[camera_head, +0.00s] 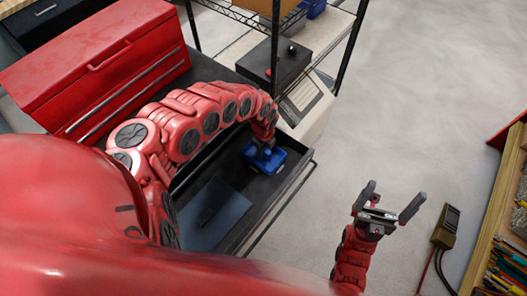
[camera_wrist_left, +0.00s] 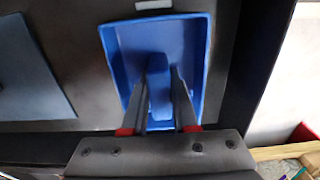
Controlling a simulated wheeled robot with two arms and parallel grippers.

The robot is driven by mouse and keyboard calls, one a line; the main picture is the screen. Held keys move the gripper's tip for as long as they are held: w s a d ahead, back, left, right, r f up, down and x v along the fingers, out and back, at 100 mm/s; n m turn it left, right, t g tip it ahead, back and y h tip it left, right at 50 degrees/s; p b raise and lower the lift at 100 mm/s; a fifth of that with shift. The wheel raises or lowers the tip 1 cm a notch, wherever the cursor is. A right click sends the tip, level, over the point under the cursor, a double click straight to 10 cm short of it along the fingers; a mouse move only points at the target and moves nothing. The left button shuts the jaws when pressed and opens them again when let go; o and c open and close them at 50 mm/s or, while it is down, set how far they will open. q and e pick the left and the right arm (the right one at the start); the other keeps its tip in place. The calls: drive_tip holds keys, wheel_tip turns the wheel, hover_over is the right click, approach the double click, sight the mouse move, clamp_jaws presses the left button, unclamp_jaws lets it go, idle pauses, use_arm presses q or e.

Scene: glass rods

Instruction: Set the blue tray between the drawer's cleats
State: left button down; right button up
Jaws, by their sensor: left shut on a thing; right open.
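The blue tray (camera_head: 268,163) is at the far right end of the open dark drawer (camera_head: 297,178). It also shows in the left wrist view (camera_wrist_left: 195,45), with a raised blue bar in its middle. My left gripper (camera_head: 263,147) reaches down from above and is shut on that bar; its fingers (camera_wrist_left: 162,75) lie on either side of it. I cannot tell whether the tray touches the drawer floor. A short pale strip (camera_wrist_left: 153,4) lies just beyond the tray; I cannot make out the cleats for sure. My right gripper (camera_head: 390,208) is open and empty, right of the drawer.
A dark blue-grey panel (camera_head: 228,207) lies in the drawer's nearer part, left of the tray in the wrist view (camera_wrist_left: 30,80). A red toolbox (camera_head: 95,65) stands at left. A wire shelf (camera_head: 262,22) stands behind. A wooden-edged bin (camera_head: 490,225) is at right.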

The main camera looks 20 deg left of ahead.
use_arm(q)
drive_tip(key=shift+f, duration=0.4)
drive_tip(key=shift+s+d+f+b, duration=0.1)
drive_tip(key=shift+b, duration=0.25)
drive_tip(key=c, duration=0.7)
unclamp_jaws()
